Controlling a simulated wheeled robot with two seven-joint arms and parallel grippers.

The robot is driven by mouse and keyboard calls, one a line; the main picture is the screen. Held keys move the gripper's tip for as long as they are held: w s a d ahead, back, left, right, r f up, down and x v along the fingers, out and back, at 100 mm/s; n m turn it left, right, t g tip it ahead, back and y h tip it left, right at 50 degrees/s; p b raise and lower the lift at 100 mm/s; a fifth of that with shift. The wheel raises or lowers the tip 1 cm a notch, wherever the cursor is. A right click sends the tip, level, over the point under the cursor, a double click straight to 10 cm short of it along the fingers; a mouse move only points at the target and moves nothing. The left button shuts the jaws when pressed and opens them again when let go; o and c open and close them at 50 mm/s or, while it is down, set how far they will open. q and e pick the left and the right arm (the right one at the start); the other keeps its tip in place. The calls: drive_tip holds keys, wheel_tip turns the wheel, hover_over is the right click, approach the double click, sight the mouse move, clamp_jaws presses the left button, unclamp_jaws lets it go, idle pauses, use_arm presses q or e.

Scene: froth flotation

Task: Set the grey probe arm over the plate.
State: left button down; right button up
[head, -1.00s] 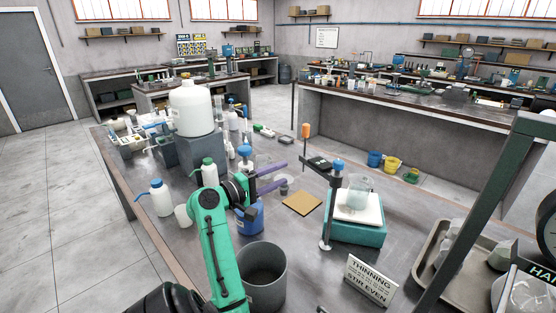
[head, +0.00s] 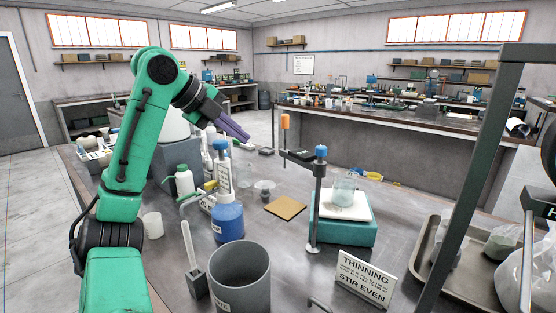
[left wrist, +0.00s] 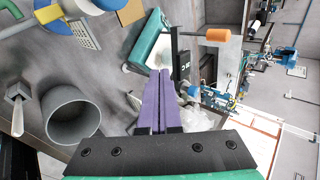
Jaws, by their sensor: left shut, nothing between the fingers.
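The grey probe arm (head: 300,157) reaches left from the top of an upright post (head: 316,205) with a blue knob (head: 321,151). An orange grip (head: 285,122) stands at its free end. The post stands at the left front of a teal unit (head: 345,232) with a white top plate (head: 345,210), which bears a glass beaker (head: 343,191). The probe arm points away from the plate. My left gripper (head: 249,138) is raised, shut and empty, left of the orange grip in the picture. Its purple fingers (left wrist: 159,72) show in the left wrist view, with the orange grip (left wrist: 218,34) beyond.
A blue bottle (head: 228,222), a grey bin (head: 240,278) and a tan pad (head: 286,207) occupy the bench to the left. A sign (head: 365,278) stands in front of the teal unit. A dark frame post (head: 470,170) and tray (head: 431,245) are at right.

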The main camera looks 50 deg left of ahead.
use_arm(q)
drive_tip(key=p, duration=0.2)
approach(287, 157)
wheel_tip(287, 157, down, 4)
drive_tip(key=w+p, duration=0.3)
drive_tip(key=w, duration=0.1)
drive_tip(key=shift+d+r, duration=0.1)
drive_tip(key=shift+w, duration=0.15)
